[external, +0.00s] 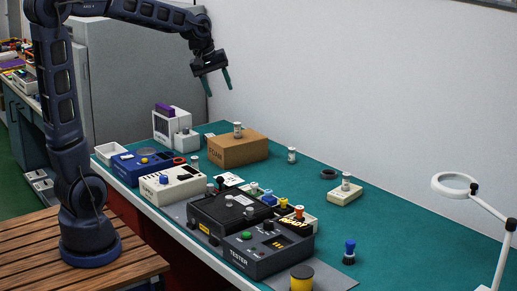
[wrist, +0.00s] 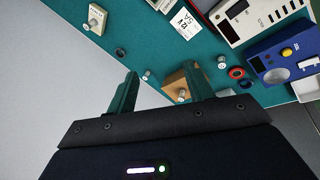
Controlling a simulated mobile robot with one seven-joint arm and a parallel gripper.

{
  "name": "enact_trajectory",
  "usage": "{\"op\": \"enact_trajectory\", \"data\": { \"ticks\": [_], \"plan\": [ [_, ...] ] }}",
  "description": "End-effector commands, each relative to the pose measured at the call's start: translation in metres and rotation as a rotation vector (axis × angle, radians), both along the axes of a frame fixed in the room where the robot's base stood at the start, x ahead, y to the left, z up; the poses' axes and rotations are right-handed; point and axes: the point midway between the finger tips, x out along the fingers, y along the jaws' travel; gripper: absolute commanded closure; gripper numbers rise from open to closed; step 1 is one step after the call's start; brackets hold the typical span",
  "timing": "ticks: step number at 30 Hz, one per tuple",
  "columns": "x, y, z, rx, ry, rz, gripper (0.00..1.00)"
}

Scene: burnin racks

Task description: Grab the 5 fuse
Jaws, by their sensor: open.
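Several small pale fuse-like cylinders stand about the green bench. One (external: 238,130) is on top of the cardboard box (external: 240,150), and it also shows in the wrist view (wrist: 183,95). Another (external: 291,155) stands on the bench to the right of the box. A third (external: 346,182) is on a cream block (external: 343,195) further right. Their markings are too small to read, so I cannot tell which is the 5 fuse. My gripper (external: 216,92) is open and empty, high above the bench near the box. In the wrist view its fingers (wrist: 160,75) point towards the box area.
A black tester unit (external: 268,251), a cream device (external: 172,188) and a blue device (external: 145,168) crowd the bench front. A dark ring (external: 328,174) lies behind. A magnifier lamp (external: 455,185) stands at the right. The back right bench is mostly clear.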

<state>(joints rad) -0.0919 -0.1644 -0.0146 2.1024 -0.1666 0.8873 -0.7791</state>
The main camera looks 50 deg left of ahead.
Motion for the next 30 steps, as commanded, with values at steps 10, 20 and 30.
{"op": "enact_trajectory", "data": {
  "ticks": [10, 20, 30],
  "plan": [
    [0.108, 0.019, -0.034, -0.154, 0.065, 0.332, 0.48],
    [0.203, 0.042, -0.088, -0.296, 0.132, 0.657, 0.48],
    [0.290, 0.072, -0.166, -0.436, 0.210, 0.997, 0.48]
  ]
}}
